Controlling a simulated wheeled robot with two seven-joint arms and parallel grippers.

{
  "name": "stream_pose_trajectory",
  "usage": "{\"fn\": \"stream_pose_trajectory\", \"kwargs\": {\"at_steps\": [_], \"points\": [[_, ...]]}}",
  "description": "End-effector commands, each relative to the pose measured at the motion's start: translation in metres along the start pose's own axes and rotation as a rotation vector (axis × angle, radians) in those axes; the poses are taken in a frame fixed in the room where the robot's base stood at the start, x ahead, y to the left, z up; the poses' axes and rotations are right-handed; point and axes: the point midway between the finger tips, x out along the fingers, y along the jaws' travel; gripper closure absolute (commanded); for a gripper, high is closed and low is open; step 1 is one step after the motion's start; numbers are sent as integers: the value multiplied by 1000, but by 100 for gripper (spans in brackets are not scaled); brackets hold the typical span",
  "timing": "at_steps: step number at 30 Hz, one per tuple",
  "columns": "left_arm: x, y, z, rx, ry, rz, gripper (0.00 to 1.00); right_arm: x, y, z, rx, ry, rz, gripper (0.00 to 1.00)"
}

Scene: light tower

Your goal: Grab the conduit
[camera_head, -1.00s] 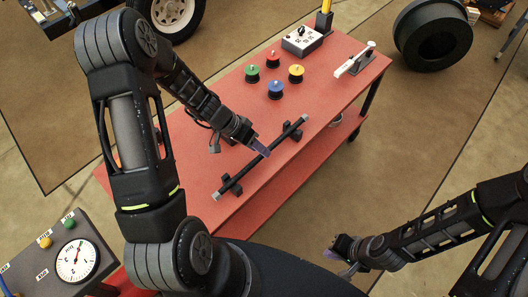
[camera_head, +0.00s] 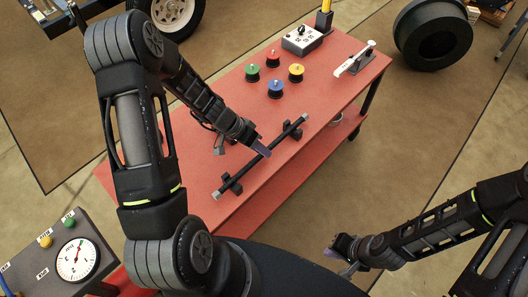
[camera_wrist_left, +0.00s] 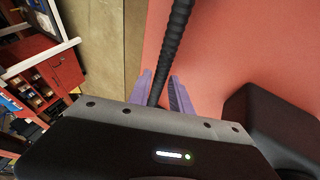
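The conduit (camera_head: 272,148) is a thin black ribbed bar. It rests on two black stands on the red table, running from lower left to upper right. My left gripper (camera_head: 262,149) is at the middle of the conduit. In the left wrist view the conduit (camera_wrist_left: 174,45) passes between the two purple fingers of my left gripper (camera_wrist_left: 161,84), with a narrow gap showing beside it. The fingers look open. My right gripper (camera_head: 344,250) is off the table at the lower right, far from the conduit; its finger opening is too small to judge.
The red table (camera_head: 330,75) also holds several coloured knobs (camera_head: 275,88), a grey switch box (camera_head: 302,40) and a white-handled device (camera_head: 355,60) farther back. A gauge panel (camera_head: 75,260) stands at lower left. The table between conduit and knobs is clear.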

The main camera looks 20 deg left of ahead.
Motion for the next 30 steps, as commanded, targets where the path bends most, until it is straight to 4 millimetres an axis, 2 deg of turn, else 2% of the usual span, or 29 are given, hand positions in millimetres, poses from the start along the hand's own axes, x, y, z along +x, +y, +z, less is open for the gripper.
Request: {"fn": "stream_pose_trajectory", "kwargs": {"at_steps": [1, 9, 26, 30], "points": [[0, 0, 0, 0, 0, 0, 80, 0, 0, 0, 0, 0, 0, 100], [0, 0, 0, 0, 0, 0, 100, 0, 0, 0, 0, 0, 0, 100], [-1, 0, 0, 0, 1, 0, 100, 0, 0, 0, 0, 0, 0, 100], [-8, 3, -4, 4, 2, -1, 100, 0, 0, 0, 0, 0, 0, 100]]}}
